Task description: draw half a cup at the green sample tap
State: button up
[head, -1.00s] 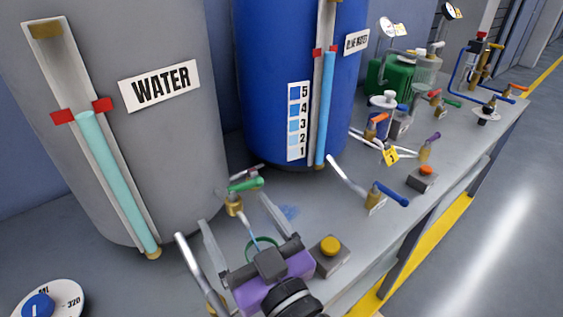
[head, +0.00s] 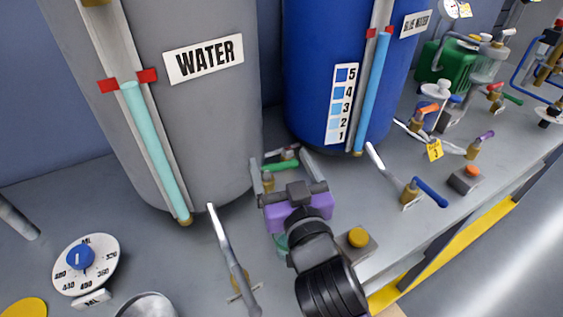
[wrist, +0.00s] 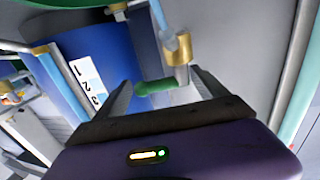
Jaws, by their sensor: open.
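The green sample tap has a green lever (head: 284,166) and a brass body (head: 268,182), and stands at the foot of the grey WATER tank. My gripper (head: 283,165) is open, with its fingers on either side of the tap; the lever shows between them. In the wrist view the green lever (wrist: 158,88) lies between the open fingertips, and the brass body (wrist: 177,50) is just beyond. I cannot tell whether a finger touches the lever. A teal-green rim, probably the cup (head: 281,243), is mostly hidden under my gripper; its fill level is not visible.
The WATER tank (head: 205,110) and blue tank (head: 300,70) stand behind. A bare metal lever (head: 232,255) rises left of my wrist. A yellow button box (head: 357,240) is close on the right. A dial marked ML (head: 84,264) is at left. Other taps line the bench.

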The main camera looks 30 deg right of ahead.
jog(key=shift+d, duration=0.1)
jog(key=c, duration=1.2)
jog(key=shift+w+r+y+p, duration=0.15)
jog(key=shift+y+p, duration=0.15)
jog(key=shift+p, duration=0.2)
jog(key=shift+n+y+p, duration=0.5)
jog(key=shift+n+p, duration=0.1)
jog(key=shift+p, duration=0.4)
jog(key=n+y+p, duration=0.1)
jog(key=p, duration=0.1)
jog(key=shift+w+y+p, duration=0.2)
jog(key=shift+y+p, duration=0.1)
jog(key=shift+y, duration=0.1)
jog(key=shift+d+f+n+y+p, duration=0.1)
jog(key=shift+f+n+y+p, duration=0.15)
jog(key=shift+p, duration=0.5)
jog(key=o, duration=1.2)
jog(key=shift+d, duration=0.1)
jog(key=shift+y, duration=0.25)
